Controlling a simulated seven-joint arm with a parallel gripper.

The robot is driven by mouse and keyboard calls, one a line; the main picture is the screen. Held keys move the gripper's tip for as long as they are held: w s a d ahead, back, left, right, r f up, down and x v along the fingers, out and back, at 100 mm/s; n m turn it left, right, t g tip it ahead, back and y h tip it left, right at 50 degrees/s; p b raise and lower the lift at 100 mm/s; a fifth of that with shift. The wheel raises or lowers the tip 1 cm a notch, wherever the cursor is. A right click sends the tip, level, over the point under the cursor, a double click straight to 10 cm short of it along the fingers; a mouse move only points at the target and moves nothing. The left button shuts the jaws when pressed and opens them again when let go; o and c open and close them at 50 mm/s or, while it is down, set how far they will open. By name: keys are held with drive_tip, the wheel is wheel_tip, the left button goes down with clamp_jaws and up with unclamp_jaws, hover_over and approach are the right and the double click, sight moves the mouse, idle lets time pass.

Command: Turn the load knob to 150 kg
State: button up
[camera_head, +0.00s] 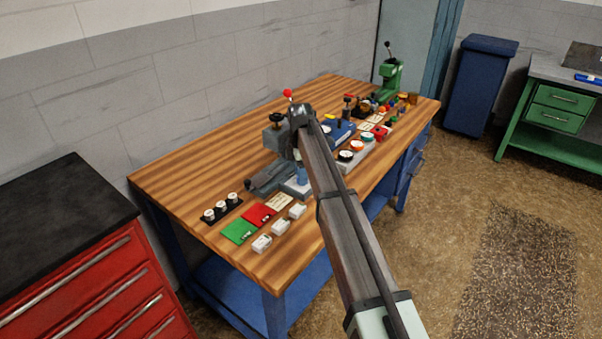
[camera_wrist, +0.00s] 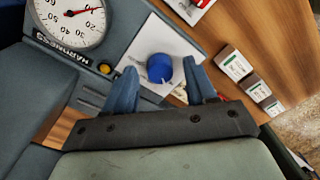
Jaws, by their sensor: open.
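A round blue knob (camera_wrist: 159,68) stands on a white plate (camera_wrist: 150,40) in the wrist view. Some marks on the plate are partly covered, and I cannot read a load value. My gripper (camera_wrist: 161,67) is open, with one blue finger on each side of the knob and gaps showing between them. A grey machine carries a round dial labelled HARDNESS (camera_wrist: 68,22) at the upper left, with a red needle pointing right. In the head view the grey tester (camera_head: 268,180) stands on the bench, and my arm hides part of it.
A green press (camera_head: 390,80) stands at the far end.

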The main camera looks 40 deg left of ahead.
clamp_jaws()
idle(0.6)
drive_tip(key=shift+m, duration=0.3)
drive_tip(key=m, duration=1.1)
drive_tip(key=shift+m, duration=0.4)
drive_tip(key=m, duration=0.6)
drive_tip(key=shift+d+y, duration=0.1)
drive_tip(key=shift+y, duration=0.3)
drive_tip(key=m, duration=0.5)
drive_tip(key=shift+m, duration=0.3)
